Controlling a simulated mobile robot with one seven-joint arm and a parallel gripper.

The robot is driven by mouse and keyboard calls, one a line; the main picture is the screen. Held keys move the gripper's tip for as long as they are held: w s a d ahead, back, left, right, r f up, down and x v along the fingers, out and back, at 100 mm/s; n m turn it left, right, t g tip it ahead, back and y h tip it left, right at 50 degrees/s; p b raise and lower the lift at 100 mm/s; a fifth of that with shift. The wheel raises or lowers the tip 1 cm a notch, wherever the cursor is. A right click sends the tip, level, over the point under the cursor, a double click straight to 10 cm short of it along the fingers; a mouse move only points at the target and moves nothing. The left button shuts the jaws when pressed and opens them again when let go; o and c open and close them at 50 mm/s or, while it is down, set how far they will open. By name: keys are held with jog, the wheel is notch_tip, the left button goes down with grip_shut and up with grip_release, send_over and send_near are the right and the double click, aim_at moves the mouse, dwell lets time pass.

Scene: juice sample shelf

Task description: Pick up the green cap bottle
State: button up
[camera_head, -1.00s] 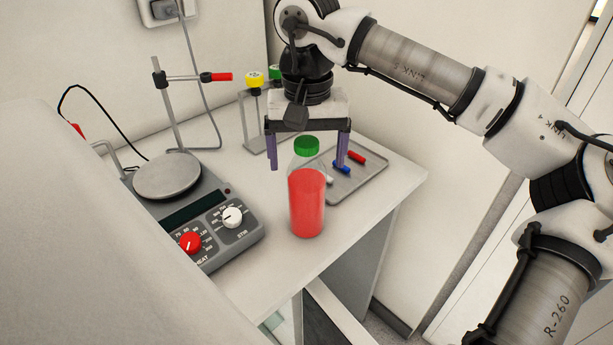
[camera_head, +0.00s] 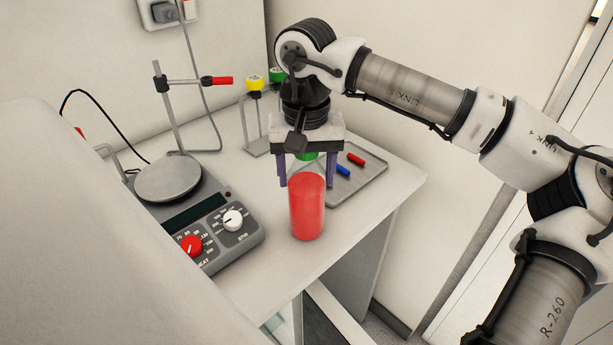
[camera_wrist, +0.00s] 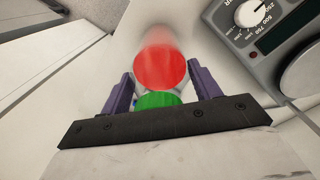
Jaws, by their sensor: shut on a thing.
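The green cap bottle (camera_head: 307,210), filled with red liquid, stands upright on the white table in the head view. Its green cap (camera_head: 307,156) shows partly below my gripper body. My gripper (camera_head: 308,180) points down over the bottle with its purple fingers on either side of the neck, shut on it. In the wrist view the red bottle body (camera_wrist: 160,66) and the green cap (camera_wrist: 158,99) lie between the two fingers of my gripper (camera_wrist: 163,85). The exact contact spots are hidden.
A hotplate stirrer (camera_head: 215,220) with a round plate and a rod stand is at left. A grey tray (camera_head: 372,178) with red and blue items lies at right. A small rack (camera_head: 257,150) with yellow- and green-capped pieces stands behind. The table's front edge is near the bottle.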

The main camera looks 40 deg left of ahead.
grip_shut()
jog(key=shift+r, duration=0.1)
notch_tip(320, 180, up, 20)
jog(key=shift+p, duration=0.45)
